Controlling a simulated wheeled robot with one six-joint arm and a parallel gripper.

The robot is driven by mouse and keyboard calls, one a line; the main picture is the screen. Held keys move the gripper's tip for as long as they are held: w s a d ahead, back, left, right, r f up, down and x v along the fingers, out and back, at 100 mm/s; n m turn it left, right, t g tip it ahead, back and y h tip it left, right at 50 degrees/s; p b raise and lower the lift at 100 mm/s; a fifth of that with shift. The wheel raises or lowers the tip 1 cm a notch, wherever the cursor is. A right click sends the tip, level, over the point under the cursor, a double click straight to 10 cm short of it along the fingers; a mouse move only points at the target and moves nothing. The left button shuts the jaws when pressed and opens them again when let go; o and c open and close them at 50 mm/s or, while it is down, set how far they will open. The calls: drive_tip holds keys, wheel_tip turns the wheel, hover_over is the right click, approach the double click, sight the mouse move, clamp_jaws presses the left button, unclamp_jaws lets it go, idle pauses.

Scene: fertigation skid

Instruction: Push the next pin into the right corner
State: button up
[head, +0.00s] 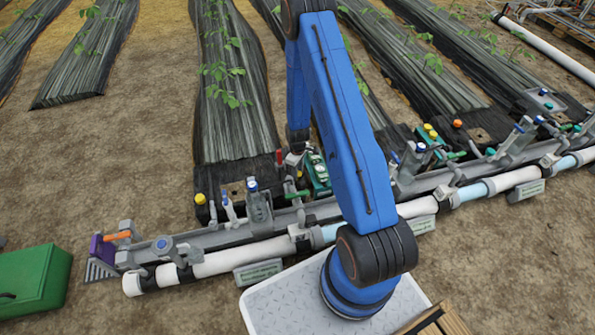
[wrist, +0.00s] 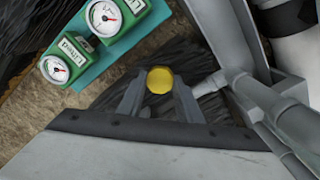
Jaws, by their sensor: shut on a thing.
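My gripper (wrist: 159,92) is shut on a yellow-headed pin (wrist: 160,80) in the wrist view. The round head sits between the two grey fingertips and the pin's shaft is hidden below it. Dark ridged film (wrist: 125,90) lies beneath and behind the pin. In the head view my gripper (head: 293,165) is low at the near right end of the middle film strip (head: 238,120), partly hidden by my blue arm. Another yellow pin (head: 200,198) stands at that strip's near left corner. I cannot tell whether the held pin touches the film.
Green gauge blocks (wrist: 92,35) are close to the gripper's upper left in the wrist view. A grey pipe (wrist: 285,118) runs close on the right. In the head view, valves (head: 258,200) and white pipe (head: 230,260) line the near side. A green box (head: 35,280) is left.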

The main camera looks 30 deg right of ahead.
drive_tip(key=shift+f, duration=0.6)
idle(0.5)
drive_tip(key=o, duration=1.1)
drive_tip(key=shift+r, duration=0.1)
drive_tip(key=shift+r, duration=3.95)
